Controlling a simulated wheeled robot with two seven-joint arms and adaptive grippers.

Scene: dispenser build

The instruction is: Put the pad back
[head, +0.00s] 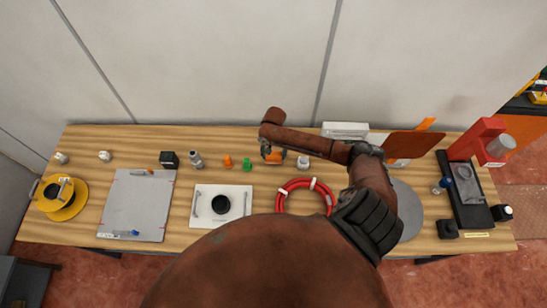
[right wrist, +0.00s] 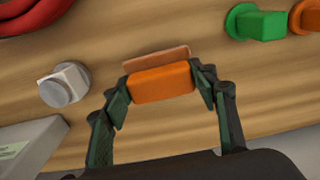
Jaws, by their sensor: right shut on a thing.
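The pad is most likely the orange block (right wrist: 162,82) with a thin salmon-brown slab (right wrist: 155,54) along its far side. My right gripper (right wrist: 161,90) is shut on the orange block, one finger against each end. In the head view the block (head: 273,156) shows as a small orange patch under my right wrist, at the back of the table, right of a green piece. I cannot tell whether it touches the wood. My left gripper is not in view.
A green piece (head: 247,164) and an orange piece (head: 227,161) stand left of the block. A white-grey knob (head: 303,162) is right of it. A red ring (head: 284,204) lies in front. A white tray (head: 240,201) with a black disc lies front left.

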